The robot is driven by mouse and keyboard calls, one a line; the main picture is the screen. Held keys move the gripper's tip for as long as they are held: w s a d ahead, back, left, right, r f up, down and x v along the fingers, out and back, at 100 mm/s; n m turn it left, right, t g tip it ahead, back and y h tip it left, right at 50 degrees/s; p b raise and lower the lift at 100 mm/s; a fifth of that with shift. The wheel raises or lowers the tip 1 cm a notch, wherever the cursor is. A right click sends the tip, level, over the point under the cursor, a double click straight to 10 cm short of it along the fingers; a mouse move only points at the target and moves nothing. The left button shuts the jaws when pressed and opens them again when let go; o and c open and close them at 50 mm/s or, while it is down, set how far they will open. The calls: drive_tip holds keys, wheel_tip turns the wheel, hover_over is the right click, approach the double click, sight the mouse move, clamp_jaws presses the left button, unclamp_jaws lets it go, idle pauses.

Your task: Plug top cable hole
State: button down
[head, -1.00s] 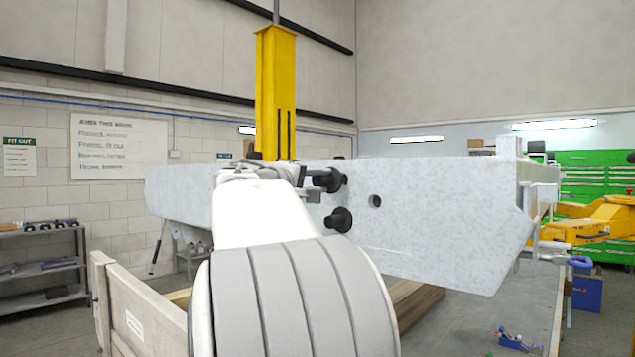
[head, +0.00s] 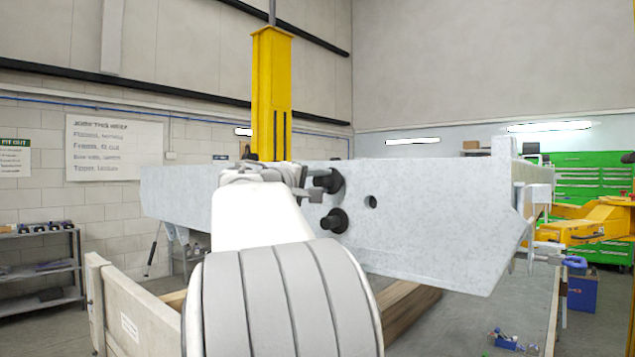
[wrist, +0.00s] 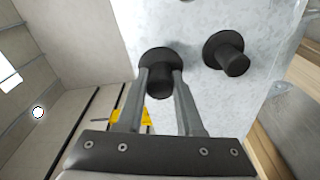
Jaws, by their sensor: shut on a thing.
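The galvanised trailer beam (head: 440,220) crosses the head view. My gripper (head: 308,181) is at its face, shut on the upper black plug (head: 331,180). In the wrist view the fingers stand on both sides of this plug (wrist: 158,60), whose round flange is at or very close to the metal. I cannot tell how deep it sits, and the hole behind it is hidden. A second black plug (head: 335,220) sits below it on the same face; it also shows in the wrist view (wrist: 229,54). An open round cable hole (head: 370,202) lies to their right.
A yellow post (head: 271,95) rises behind the beam. A wooden-sided bin (head: 125,310) is at the lower left. Green drawers (head: 580,175) and yellow equipment (head: 595,225) stand at the right.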

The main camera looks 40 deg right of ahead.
drive_tip(key=shift+d, duration=0.75)
drive_tip(key=shift+d+r, duration=0.1)
drive_tip(key=shift+d, duration=0.2)
drive_tip(key=c, duration=0.8)
unclamp_jaws()
drive_tip(key=shift+w+d, duration=0.1)
drive_tip(key=shift+d, duration=0.15)
drive_tip(key=o, duration=0.3)
drive_tip(key=shift+o, duration=0.2)
drive_tip(key=shift+a, duration=0.15)
drive_tip(key=b+v, duration=0.3)
drive_tip(key=v, duration=1.4)
drive_tip(key=shift+a, duration=0.15)
